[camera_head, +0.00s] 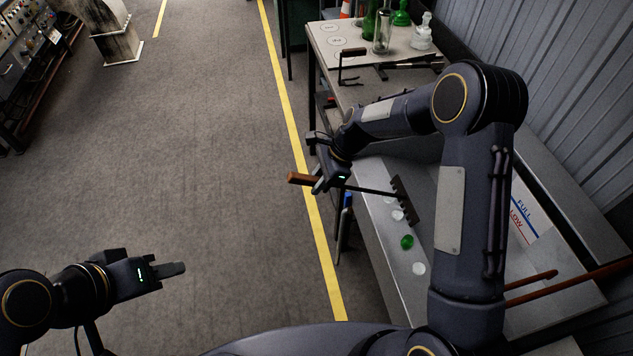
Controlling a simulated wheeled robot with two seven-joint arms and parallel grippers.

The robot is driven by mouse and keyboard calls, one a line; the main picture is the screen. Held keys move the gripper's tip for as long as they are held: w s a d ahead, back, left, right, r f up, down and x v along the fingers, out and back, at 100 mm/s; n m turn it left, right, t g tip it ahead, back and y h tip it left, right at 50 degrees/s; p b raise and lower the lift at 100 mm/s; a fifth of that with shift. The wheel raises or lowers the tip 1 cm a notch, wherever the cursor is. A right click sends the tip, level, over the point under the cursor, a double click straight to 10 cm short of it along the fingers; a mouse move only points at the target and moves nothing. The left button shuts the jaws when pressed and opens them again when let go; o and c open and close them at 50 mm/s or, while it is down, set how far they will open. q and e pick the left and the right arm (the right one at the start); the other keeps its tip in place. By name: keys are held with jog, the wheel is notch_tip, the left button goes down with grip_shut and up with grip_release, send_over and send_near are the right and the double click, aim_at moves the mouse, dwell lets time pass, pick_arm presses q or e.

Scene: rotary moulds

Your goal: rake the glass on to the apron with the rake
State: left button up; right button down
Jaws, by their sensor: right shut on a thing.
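My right gripper (326,182) is shut on the rake's handle (300,179), near its wooden end. The rake's dark toothed head (406,201) is over the grey metal trough, close to the glass; whether it touches any piece is unclear. Pale glass pieces (397,215) lie by the teeth, with a green piece (406,242) and another pale piece (418,268) nearer me. They lie along the light grey front strip (388,252), which appears to be the apron. My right arm hides part of the trough. My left gripper (183,268) is empty over the floor, its finger gap not visible.
Beyond the trough, a bench (325,52) holds green bottles (383,30), a clear jar (422,34) and dark tools (400,65). A FULL/LOW sign (522,215) and wooden handles (535,283) are at right.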

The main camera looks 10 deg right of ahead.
jog(key=shift+d+r, duration=0.2)
jog(key=shift+r, duration=1.15)
jog(key=shift+d+r, duration=0.25)
jog(key=shift+r, duration=1.15)
jog(key=shift+d+r, duration=0.2)
jog(key=shift+r, duration=1.15)
